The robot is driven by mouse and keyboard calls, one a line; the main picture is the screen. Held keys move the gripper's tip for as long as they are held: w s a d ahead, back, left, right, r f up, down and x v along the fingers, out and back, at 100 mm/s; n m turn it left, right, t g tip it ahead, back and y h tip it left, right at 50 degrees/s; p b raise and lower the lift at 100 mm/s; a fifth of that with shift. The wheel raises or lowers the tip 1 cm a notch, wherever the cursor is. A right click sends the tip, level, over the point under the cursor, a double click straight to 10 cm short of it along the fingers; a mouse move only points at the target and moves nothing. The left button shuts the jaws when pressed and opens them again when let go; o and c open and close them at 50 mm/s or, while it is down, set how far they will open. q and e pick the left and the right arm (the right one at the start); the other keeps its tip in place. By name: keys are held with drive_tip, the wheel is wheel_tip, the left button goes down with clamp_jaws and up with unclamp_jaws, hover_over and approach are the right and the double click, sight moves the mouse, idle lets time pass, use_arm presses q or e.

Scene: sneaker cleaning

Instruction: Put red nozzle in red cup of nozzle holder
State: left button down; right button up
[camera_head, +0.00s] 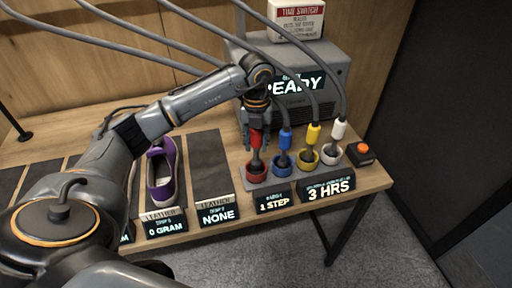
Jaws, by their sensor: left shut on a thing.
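The red nozzle (256,139) is upright, with its dark lower end over or in the red cup (257,174) of the nozzle holder (288,183). I cannot tell whether it rests on the cup's bottom. My left gripper (257,124) comes down from above and is shut on the red nozzle's upper part. Beside it, the blue nozzle (285,139), yellow nozzle (313,133) and white nozzle (339,128) stand in the blue, yellow and white cups. My right gripper is not in view.
A grey machine (325,75) with a lit display stands behind the holder, with hoses passing overhead. A purple sneaker (161,172) lies on the left. An orange-red button (363,148) is right of the holder. Small display signs (217,214) line the table's front edge.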

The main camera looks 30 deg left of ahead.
sight(256, 159)
use_arm(q)
wheel_tip(256, 159, down, 2)
drive_tip(key=shift+f+p, duration=0.2)
drive_tip(key=shift+p, duration=0.5)
drive_tip(key=shift+w+f, duration=0.1)
drive_tip(key=shift+f, duration=0.25)
drive_tip(key=shift+f, duration=0.1)
drive_tip(key=shift+f, duration=0.1)
drive_tip(key=c, duration=1)
unclamp_jaws()
